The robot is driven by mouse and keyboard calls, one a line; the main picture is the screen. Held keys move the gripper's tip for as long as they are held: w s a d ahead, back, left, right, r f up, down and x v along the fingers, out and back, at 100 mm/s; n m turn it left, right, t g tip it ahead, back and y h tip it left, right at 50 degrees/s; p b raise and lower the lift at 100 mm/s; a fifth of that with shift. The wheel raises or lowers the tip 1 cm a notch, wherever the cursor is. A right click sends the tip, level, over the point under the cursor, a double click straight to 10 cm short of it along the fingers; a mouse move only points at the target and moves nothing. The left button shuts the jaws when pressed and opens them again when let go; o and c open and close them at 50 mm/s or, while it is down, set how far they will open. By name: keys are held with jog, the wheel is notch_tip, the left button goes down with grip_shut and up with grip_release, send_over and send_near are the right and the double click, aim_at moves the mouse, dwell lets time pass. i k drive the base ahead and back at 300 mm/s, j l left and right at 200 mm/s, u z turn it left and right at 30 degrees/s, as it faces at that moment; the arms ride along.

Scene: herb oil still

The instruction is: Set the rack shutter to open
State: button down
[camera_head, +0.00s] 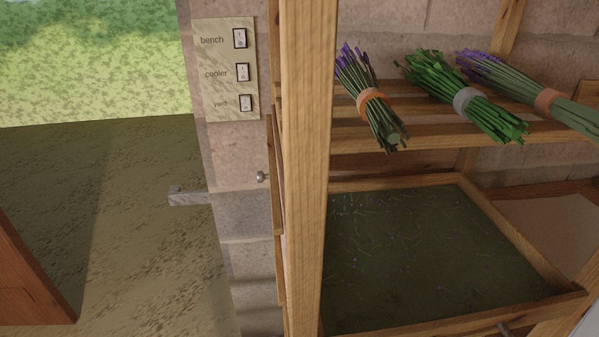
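The wooden rack (306,200) stands close in front, with a thick upright post across the middle of the view. On its left side is a narrow wooden panel (276,180), seen nearly edge-on, with a small metal knob (262,177) sticking out to the left. This panel may be the rack shutter; I cannot tell its position for sure, and the post hides part of that side. My gripper is not in view.
Herb bundles, including a lavender one (370,100), lie on the slatted upper shelf. A framed dark mesh tray (430,255) sits below. A switch plate (224,70) is on the wall. A metal bracket (190,198) juts out over an open doorway at left.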

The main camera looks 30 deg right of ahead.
aim_at(261, 177)
jog(key=i+j+z, duration=0.1)
jog(key=j+z, duration=1.15)
jog(key=i+j+z, duration=0.1)
jog(key=i+j, duration=0.2)
jog(key=j, duration=0.1)
